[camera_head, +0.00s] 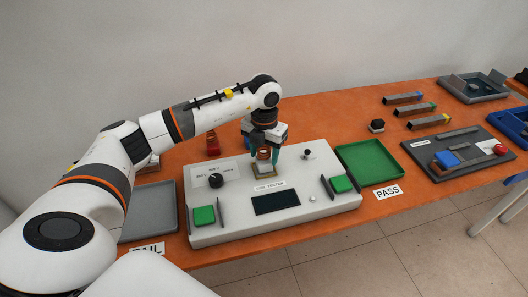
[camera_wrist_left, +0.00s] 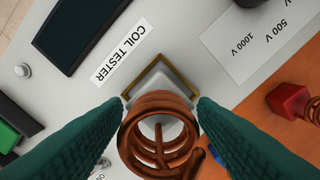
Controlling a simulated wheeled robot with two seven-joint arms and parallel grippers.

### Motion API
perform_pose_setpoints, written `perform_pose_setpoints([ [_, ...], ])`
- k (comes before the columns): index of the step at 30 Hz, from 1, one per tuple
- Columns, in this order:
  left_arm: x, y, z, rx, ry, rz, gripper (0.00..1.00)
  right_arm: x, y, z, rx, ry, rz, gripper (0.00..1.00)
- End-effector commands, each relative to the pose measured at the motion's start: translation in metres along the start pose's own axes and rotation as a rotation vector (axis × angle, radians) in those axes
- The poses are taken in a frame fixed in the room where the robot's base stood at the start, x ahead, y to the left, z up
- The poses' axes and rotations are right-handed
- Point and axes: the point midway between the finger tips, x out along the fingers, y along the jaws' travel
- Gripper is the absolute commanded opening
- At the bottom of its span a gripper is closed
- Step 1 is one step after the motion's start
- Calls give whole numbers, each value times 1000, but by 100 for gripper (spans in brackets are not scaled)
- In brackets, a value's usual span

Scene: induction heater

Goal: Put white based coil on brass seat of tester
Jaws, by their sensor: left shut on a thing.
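The white based coil, a copper coil (camera_head: 264,154) on a pale block, is between the teal fingers of my left gripper (camera_head: 264,157), which is shut on it. In the left wrist view the copper turns (camera_wrist_left: 158,135) show between both fingertips. The tester (camera_head: 235,222) is a light grey console with a dark screen. Its brass seat (camera_head: 266,178) is a square brass frame directly below the coil, and its rim also shows in the left wrist view (camera_wrist_left: 132,88). The pale base appears within the frame's outline; I cannot tell whether it touches the seat. My right gripper is out of view.
A red-based coil (camera_head: 212,144) stands behind the tester. A grey tray (camera_head: 150,208) lies left by the FAIL label, and an empty green tray (camera_head: 368,160) right by the PASS label (camera_head: 388,192). Several bars, a small dark block (camera_head: 377,125) and a grey board (camera_head: 440,145) lie farther right.

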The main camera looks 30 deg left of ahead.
Motion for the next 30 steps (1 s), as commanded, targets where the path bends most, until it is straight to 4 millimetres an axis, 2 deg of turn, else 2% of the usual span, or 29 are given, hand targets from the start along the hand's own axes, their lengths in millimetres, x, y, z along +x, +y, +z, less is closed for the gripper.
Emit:
perform_pose_setpoints([
  [2,6,0,0,0,0,1,27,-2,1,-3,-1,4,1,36],
  [12,11,0,0,0,2,1,27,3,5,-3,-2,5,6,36],
  [13,10,0,0,0,1,1,56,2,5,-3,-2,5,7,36],
  [16,9,0,0,-1,1,0,73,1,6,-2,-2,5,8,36],
  [17,9,0,0,-1,1,0,75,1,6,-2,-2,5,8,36],
  [25,8,0,0,-1,1,0,75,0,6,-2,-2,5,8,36],
  [27,3,0,0,-1,2,1,75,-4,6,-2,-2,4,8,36],
  [30,-7,0,-1,-1,6,1,75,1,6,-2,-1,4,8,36],
])
